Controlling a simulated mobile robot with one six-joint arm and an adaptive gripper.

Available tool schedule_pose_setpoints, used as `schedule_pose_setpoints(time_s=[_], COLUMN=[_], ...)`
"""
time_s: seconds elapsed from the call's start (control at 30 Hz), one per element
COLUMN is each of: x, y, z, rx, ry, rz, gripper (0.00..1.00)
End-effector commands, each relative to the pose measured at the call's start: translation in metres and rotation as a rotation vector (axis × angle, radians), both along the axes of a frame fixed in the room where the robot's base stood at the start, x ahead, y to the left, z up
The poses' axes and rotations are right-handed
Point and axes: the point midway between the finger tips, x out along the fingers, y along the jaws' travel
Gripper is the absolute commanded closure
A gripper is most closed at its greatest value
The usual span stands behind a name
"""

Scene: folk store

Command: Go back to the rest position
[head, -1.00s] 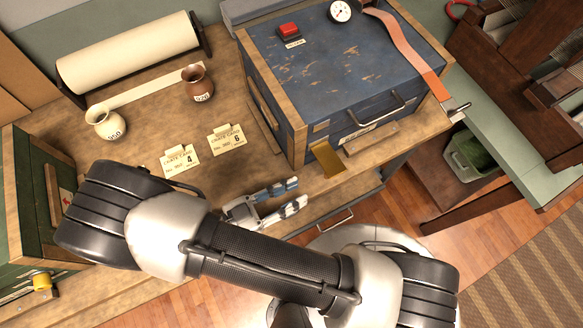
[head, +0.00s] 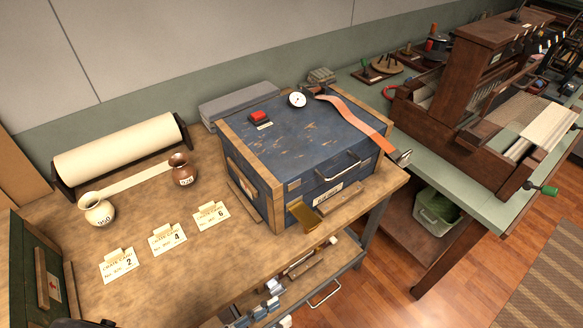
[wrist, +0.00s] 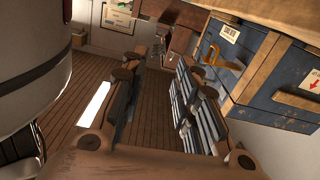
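My gripper (head: 268,303) is low in the head view, in front of the workbench's front edge and below the blue case (head: 310,140). Only part of it and a little of my arm show at the bottom edge. In the wrist view my gripper (wrist: 157,80) has its two fingers apart, with nothing between them but a view of the wooden floor. The blue case (wrist: 262,85) stands to the right of the fingers there, apart from them.
On the bench (head: 150,215) are a paper roll (head: 118,148), a cream pot (head: 97,209), a brown pot (head: 182,170) and three crate cards (head: 167,239). A green case (head: 35,270) is at left. A green bin (head: 437,208) stands under the right bench. Floor is clear at lower right.

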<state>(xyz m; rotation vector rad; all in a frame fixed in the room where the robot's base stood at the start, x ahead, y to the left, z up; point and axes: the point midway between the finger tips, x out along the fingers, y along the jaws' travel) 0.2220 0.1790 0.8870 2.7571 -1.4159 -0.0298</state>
Motion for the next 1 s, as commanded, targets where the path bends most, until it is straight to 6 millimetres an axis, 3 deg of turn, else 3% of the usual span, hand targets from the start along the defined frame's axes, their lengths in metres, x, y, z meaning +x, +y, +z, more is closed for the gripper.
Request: schedule_pose_setpoints(time_s=[0.33, 0.53, 0.7, 0.8, 0.9, 1.0], x=[0.090, 0.158, 0.222, 0.243, 0.249, 0.240], y=[0.043, 0.079, 0.107, 0.111, 0.102, 0.082], z=[-0.001, 0.023, 0.084, 0.130, 0.178, 0.219], rx=[0.387, 0.667, 0.930, 1.030, 1.078, 1.073], ry=[0.121, 0.191, 0.260, 0.306, 0.358, 0.422], rz=[0.126, 0.265, 0.482, 0.635, 0.784, 0.918], gripper=[0.72, 0.72, 0.72, 0.72, 0.72, 0.72])
